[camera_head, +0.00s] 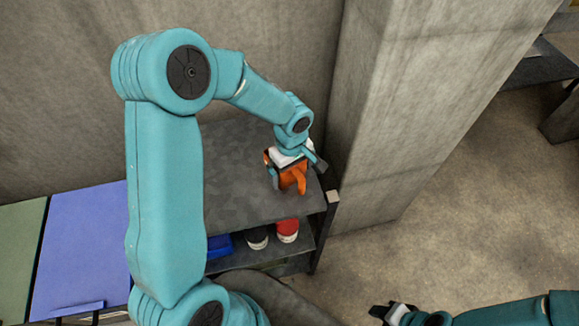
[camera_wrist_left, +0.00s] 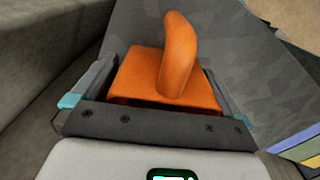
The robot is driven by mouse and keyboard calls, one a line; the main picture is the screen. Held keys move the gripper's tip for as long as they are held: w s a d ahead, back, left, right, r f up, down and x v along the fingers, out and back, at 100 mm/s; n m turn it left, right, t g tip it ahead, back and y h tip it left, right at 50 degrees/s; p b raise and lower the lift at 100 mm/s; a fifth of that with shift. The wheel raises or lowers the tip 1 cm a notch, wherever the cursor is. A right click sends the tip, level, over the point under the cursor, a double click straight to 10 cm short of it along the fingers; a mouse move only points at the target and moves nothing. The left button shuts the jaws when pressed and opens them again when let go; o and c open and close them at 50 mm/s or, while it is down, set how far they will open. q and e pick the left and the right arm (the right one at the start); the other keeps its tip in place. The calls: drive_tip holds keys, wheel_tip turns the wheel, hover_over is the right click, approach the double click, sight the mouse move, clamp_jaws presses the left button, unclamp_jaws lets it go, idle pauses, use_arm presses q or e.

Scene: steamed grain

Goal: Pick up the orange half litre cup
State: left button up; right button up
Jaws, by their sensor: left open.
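The orange half litre cup (camera_head: 296,182) stands on the grey shelf top near its right end, with its handle toward the head camera. My left gripper (camera_head: 291,172) is over the cup from above, jaws open, with one finger on each side of it. In the left wrist view the cup's orange body (camera_wrist_left: 140,78) and raised handle (camera_wrist_left: 178,55) lie between the two fingers. Whether the fingers touch the cup I cannot tell. My right gripper (camera_head: 388,312) is at the bottom edge, far from the cup; its jaw opening is unclear.
The grey shelf unit (camera_head: 235,205) stands against a concrete wall, with a concrete pillar (camera_head: 405,110) close on its right. On the lower shelf are a red-and-white can (camera_head: 287,231), a dark-and-white can (camera_head: 257,238) and a blue item (camera_head: 218,245). Blue (camera_head: 85,245) and green panels lie left.

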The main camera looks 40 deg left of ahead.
use_arm(q)
drive_tip(key=shift+s+r, duration=0.15)
drive_tip(key=shift+s+d, duration=0.1)
drive_tip(key=shift+s, duration=0.05)
drive_tip(key=c, duration=0.8)
drive_tip(key=shift+o, duration=0.2)
drive_tip(key=shift+w, duration=0.2)
drive_tip(key=shift+r, duration=0.1)
